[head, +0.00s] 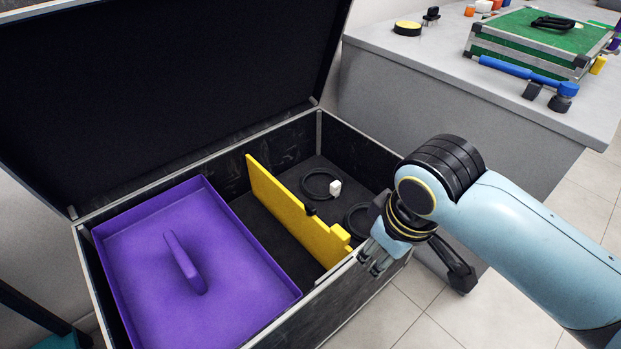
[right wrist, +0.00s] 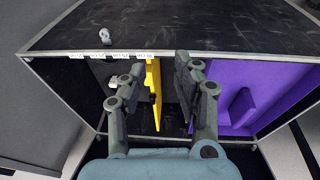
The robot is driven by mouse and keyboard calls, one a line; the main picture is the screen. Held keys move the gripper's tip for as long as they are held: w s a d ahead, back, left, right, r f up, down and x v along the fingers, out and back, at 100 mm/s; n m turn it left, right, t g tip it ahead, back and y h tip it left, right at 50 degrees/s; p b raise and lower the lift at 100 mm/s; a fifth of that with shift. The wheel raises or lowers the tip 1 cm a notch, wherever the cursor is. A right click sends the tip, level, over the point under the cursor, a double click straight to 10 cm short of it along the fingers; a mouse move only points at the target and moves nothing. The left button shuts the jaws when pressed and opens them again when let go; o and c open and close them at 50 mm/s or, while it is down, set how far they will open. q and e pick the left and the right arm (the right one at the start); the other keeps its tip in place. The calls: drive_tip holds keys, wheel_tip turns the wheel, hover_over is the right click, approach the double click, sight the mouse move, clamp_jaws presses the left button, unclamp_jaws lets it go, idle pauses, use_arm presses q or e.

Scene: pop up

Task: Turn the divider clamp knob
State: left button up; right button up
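The yellow divider (head: 285,205) stands upright across the open black case (head: 222,168). A small dark knob-like piece (head: 311,209) sits at its upper edge; a similar dark piece (right wrist: 152,98) shows against the yellow divider (right wrist: 156,75) in the right wrist view. I cannot tell for sure that it is the clamp knob. My right gripper (head: 372,257) is over the case's near rim, by the divider's near end. In the right wrist view my right gripper (right wrist: 160,76) has its fingers apart, with the divider seen between them and nothing held. My left gripper is not in view.
A purple tray (head: 243,277) with a raised handle fills the case's left part. Dark rings (head: 321,197) and a white block (head: 335,188) lie in the right part. The lid (head: 150,90) is raised. A grey bench (head: 450,75) with a green case stands behind right.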

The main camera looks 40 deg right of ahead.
drive_tip(key=w+d+f+g, duration=0.1)
drive_tip(key=w+d+f, duration=0.15)
drive_tip(key=w, duration=1.05)
drive_tip(key=g, duration=0.1)
hover_over(310, 206)
drive_tip(key=shift+s+f+y, duration=0.2)
drive_tip(key=shift+f+y, duration=0.2)
drive_tip(key=shift+w, duration=0.15)
drive_tip(key=shift+f+b, duration=0.35)
drive_tip(key=shift+b, duration=0.1)
wheel_tip(310, 206, down, 2)
drive_tip(key=shift+f+b, duration=0.1)
drive_tip(key=shift+b, duration=1)
wheel_tip(310, 206, down, 2)
drive_tip(key=b, duration=0.2)
drive_tip(key=shift+f+b, duration=0.25)
drive_tip(key=shift+b, duration=0.1)
drive_tip(key=shift+f, duration=0.35)
drive_tip(key=shift+f+b, duration=0.6)
drive_tip(key=shift+f, duration=0.3)
clamp_jaws()
drive_tip(key=m, duration=0.3)
drive_tip(key=shift+m, duration=0.4)
drive_tip(key=m, duration=1.4)
drive_tip(key=shift+o, duration=1.3)
unclamp_jaws()
